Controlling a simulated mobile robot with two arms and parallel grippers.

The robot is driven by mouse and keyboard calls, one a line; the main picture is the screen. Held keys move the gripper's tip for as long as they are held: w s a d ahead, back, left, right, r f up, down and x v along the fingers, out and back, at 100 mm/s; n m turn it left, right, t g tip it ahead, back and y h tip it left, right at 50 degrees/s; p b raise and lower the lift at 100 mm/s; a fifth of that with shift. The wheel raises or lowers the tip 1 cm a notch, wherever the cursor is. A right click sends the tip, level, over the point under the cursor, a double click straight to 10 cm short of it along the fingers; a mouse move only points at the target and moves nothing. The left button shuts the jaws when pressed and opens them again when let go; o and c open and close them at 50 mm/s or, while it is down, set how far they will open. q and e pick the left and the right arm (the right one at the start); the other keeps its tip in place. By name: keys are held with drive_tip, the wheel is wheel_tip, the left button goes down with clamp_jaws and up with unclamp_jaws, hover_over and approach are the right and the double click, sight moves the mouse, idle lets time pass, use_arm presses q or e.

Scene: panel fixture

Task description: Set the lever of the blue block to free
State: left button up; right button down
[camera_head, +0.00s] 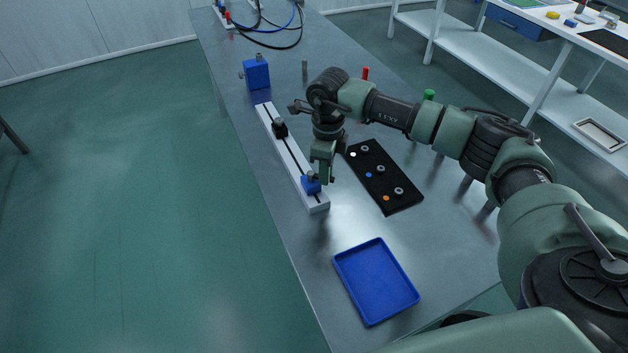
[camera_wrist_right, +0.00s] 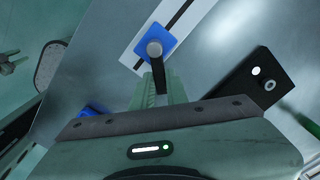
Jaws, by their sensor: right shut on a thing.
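The blue block (camera_head: 311,187) sits on the white slotted rail (camera_head: 285,152), near the rail's front end. In the right wrist view the blue block (camera_wrist_right: 168,36) carries a dark lever (camera_wrist_right: 154,50) with a round pivot, and the lever's arm runs down toward my fingers. My right gripper (camera_head: 321,179) is low over the block, shut on the lever; its jaws also show in the right wrist view (camera_wrist_right: 159,90). The fingers partly hide the lever's end. I cannot read any free or locked marking.
A black slider (camera_head: 280,129) sits farther along the rail, with another blue block (camera_head: 256,72) beyond the rail's far end. A black board (camera_head: 402,201) with rings and coloured dots lies right of the rail. A blue tray (camera_head: 376,282) lies in front.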

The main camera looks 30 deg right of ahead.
drive_tip(key=shift+n, duration=0.3)
drive_tip(key=shift+w+d+n+b, duration=0.25)
drive_tip(key=shift+n+b, duration=0.3)
drive_tip(key=shift+n, duration=0.3)
drive_tip(key=shift+w+d+n+b, duration=0.1)
drive_tip(key=shift+w+n+b, duration=0.3)
drive_tip(key=shift+n, duration=0.45)
drive_tip(key=shift+s, duration=0.1)
drive_tip(key=shift+f, duration=0.1)
drive_tip(key=shift+w+d+n+b, duration=0.1)
drive_tip(key=shift+w+n+b, duration=0.3)
drive_tip(key=shift+n, duration=0.45)
drive_tip(key=shift+w+d+n+b, duration=0.1)
drive_tip(key=shift+w+n+b, duration=0.05)
drive_tip(key=shift+n+b, duration=0.6)
